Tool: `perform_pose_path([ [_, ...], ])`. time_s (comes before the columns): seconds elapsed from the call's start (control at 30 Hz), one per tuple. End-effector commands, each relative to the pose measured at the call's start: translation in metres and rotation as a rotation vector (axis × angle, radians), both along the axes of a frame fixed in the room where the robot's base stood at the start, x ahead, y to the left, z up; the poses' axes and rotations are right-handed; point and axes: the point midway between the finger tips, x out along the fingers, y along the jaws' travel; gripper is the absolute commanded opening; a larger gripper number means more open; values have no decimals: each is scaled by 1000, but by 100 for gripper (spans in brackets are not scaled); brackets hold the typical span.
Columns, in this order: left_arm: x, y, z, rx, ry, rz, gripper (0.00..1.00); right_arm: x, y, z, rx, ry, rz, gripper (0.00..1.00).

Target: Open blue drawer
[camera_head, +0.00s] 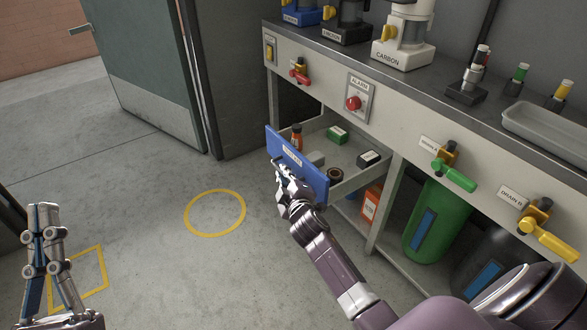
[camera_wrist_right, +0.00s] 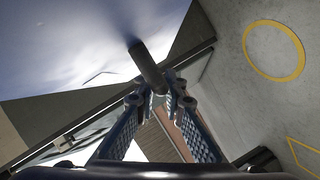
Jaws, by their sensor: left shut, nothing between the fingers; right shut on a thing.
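The blue drawer (camera_head: 297,163) stands pulled out from the bench in the head view, with its inside showing. It holds a few small items, among them an orange-capped bottle (camera_head: 296,137) and a green box (camera_head: 337,134). My right gripper (camera_head: 283,175) is at the drawer's front, shut on its handle. In the right wrist view the dark bar handle (camera_wrist_right: 148,68) lies between the fingertips. The pale blurred surface beside it appears to be the drawer front. My left gripper (camera_head: 41,215) is shut and empty at the far left, above the floor, away from the drawer.
The bench (camera_head: 420,95) carries filter units, small bottles and a grey tray (camera_head: 545,130). Green and yellow valve handles (camera_head: 455,175) stick out of its front. The floor left of the drawer is clear, with yellow markings (camera_head: 215,212).

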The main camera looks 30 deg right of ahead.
Motion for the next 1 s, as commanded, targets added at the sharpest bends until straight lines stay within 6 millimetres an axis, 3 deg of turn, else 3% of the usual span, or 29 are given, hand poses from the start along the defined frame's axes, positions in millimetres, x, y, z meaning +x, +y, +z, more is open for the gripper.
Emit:
perform_pose_path([
  [0.33, -5, 1, 5, -9, -32, -1, 0, -4, 35, -2, 2, 3, 0, 0],
  [0.9, -6, 1, 7, -12, -41, -3, 0, -4, 41, -2, 0, 4, -1, 0],
  [0.93, -6, 1, 7, -12, -41, -3, 0, -4, 41, -2, 0, 4, -1, 13],
  [1.0, -6, 1, 7, -12, -42, -3, 0, -4, 41, -2, 1, 3, -1, 20],
])
